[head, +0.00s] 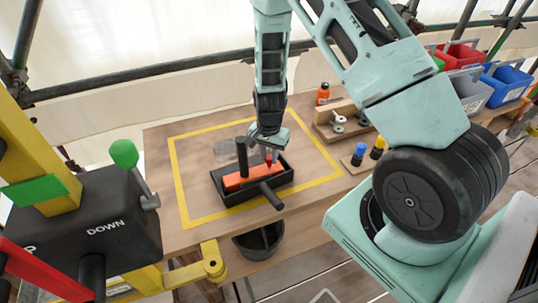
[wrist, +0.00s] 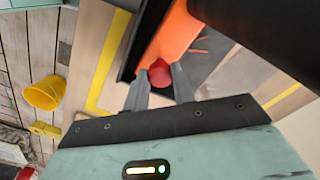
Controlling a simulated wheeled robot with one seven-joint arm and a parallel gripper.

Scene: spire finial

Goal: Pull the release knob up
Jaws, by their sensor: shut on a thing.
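The release knob (head: 269,158) is a small red knob on an orange block (head: 240,181). The block lies in a black tray (head: 226,201) on the table. My gripper (head: 267,148) comes down from above onto the knob. In the wrist view the red knob (wrist: 160,72) sits between the two grey fingertips of my gripper (wrist: 160,80), which are shut on it. The orange block (wrist: 172,35) shows just beyond the fingers. The knob's lower part is hidden, so I cannot tell how high it stands.
A thick black upright post (head: 242,156) and a black bar (head: 271,196) stick out of the block beside my gripper. A yellow taped square (head: 179,188) surrounds the tray. A black control box with a green-knobbed lever (head: 124,153) stands at left. A bucket (head: 257,243) hangs at the table's front.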

